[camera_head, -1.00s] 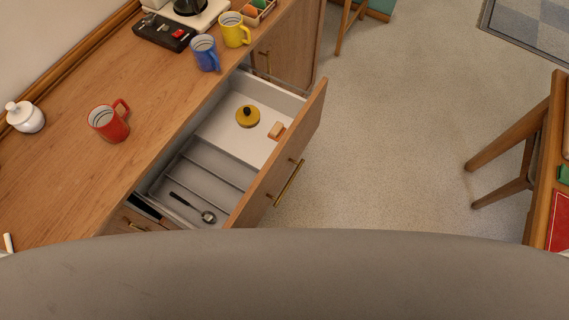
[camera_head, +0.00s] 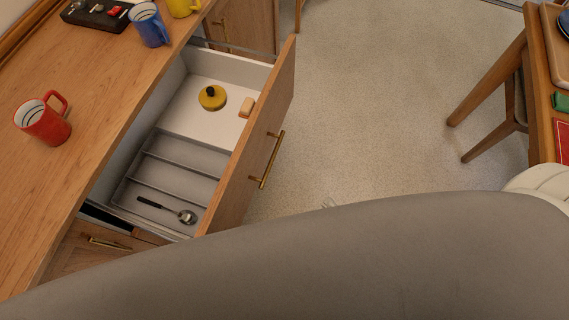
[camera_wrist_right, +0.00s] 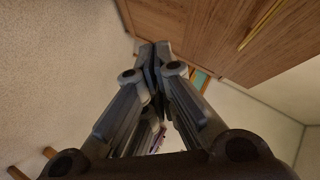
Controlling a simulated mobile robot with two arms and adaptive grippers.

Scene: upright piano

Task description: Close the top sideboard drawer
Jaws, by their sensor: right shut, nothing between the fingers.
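The top sideboard drawer (camera_head: 250,145) is pulled well out from the sideboard (camera_head: 70,90) in the head view. Its wooden front carries a brass bar handle (camera_head: 268,160). Inside are a grey divided tray (camera_head: 188,153), a spoon (camera_head: 186,216), a yellow lidded item (camera_head: 211,98) and a small tan block. In the wrist view my right gripper (camera_wrist_right: 152,50) is shut and empty, beside a wooden front with a brass handle (camera_wrist_right: 262,22). My left gripper is out of view.
A red mug (camera_head: 43,121), a blue mug (camera_head: 149,25) and a yellow mug (camera_head: 183,7) stand on the sideboard top. A wooden table (camera_head: 541,90) is at the right. The carpet (camera_head: 370,100) between is clear. My grey body hides the lower area.

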